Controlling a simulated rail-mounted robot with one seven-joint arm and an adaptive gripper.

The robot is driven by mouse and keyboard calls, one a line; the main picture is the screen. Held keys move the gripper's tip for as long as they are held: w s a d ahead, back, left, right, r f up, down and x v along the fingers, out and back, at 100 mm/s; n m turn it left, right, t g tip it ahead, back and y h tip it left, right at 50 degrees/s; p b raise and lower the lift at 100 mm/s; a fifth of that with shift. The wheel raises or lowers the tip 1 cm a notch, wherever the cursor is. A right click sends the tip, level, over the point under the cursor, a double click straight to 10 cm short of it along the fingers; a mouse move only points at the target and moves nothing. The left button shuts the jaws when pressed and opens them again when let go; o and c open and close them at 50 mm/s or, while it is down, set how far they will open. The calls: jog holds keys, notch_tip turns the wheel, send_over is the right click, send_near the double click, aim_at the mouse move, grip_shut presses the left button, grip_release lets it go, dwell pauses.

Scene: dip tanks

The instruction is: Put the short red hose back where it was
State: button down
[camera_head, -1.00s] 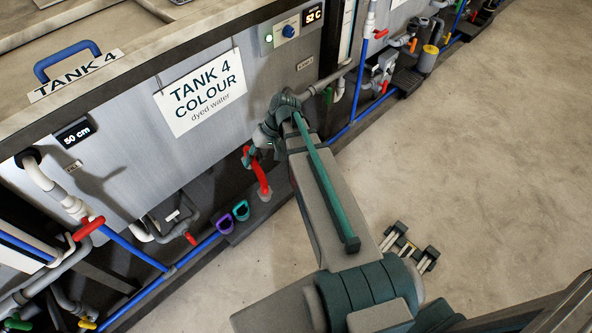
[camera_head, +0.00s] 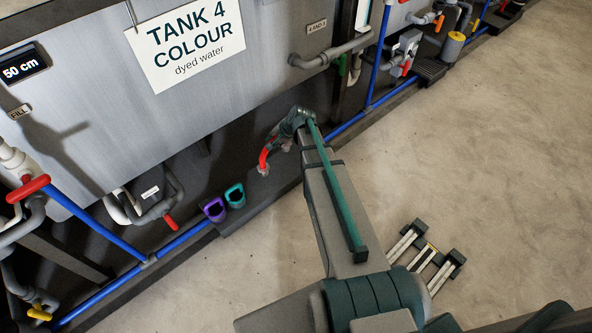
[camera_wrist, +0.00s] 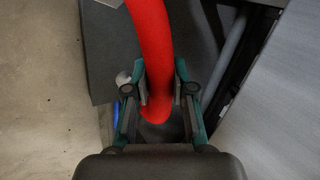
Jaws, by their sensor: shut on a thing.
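The short red hose (camera_head: 264,158) is in my gripper (camera_head: 279,141) in the head view, low in front of the tank 4 wall, above a dark ledge. In the wrist view the red hose (camera_wrist: 152,50) runs up from between the two fingers of my gripper (camera_wrist: 160,100), which are shut on it. The hose curves, and its lower end in the head view hangs at or just above the ledge; I cannot tell whether it touches. Its far end is out of the wrist view.
A purple cup-like piece (camera_head: 214,209) and a teal one (camera_head: 235,195) stand on the dark ledge (camera_head: 250,208) left of the hose. A blue pipe (camera_head: 185,238) runs along the tank base. A red-handled valve (camera_head: 28,188) is at left. The floor at right is mostly clear.

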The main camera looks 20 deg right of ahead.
jog(key=w+d+f+m+b, duration=0.1)
jog(key=w+d+f+b, duration=0.2)
jog(key=d+f+b, duration=0.1)
jog(key=w+d+f+m+h+b, duration=0.1)
jog(key=w+d+f+b, duration=0.3)
jog(key=f, duration=0.5)
jog(key=w+d+f+m+b, duration=0.1)
jog(key=w+d+f+b, duration=0.3)
jog(key=d+f, duration=0.2)
jog(key=shift+d+f+t+h, duration=0.3)
jog(key=shift+f+t+h, duration=0.1)
jog(key=shift+f, duration=0.35)
jog(key=c, duration=1)
grip_release()
